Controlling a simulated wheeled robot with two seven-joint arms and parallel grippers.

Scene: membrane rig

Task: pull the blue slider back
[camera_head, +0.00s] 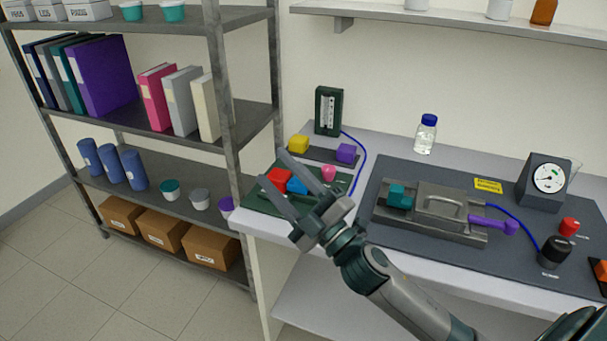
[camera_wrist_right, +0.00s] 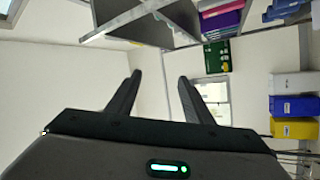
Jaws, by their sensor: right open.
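A blue slider (camera_head: 297,185) sits on a dark green panel (camera_head: 266,203) at the left end of the bench, between a red block (camera_head: 279,177) and a pink knob (camera_head: 329,172). My right gripper (camera_head: 272,168) is open, its two fingers spread over the panel area in the head view. The fingers partly cover the slider and the panel. I cannot tell how far above the slider they are. In the right wrist view the gripper (camera_wrist_right: 159,78) is open with nothing between its fingers, and no slider shows there. My left gripper is not in view.
A yellow block (camera_head: 298,144) and a purple block (camera_head: 346,152) sit behind the panel. To the right is a grey fixture (camera_head: 440,198) on a dark mat, with a gauge (camera_head: 549,175) and a bottle (camera_head: 426,134) nearby. A metal shelf (camera_head: 226,100) stands close to the left.

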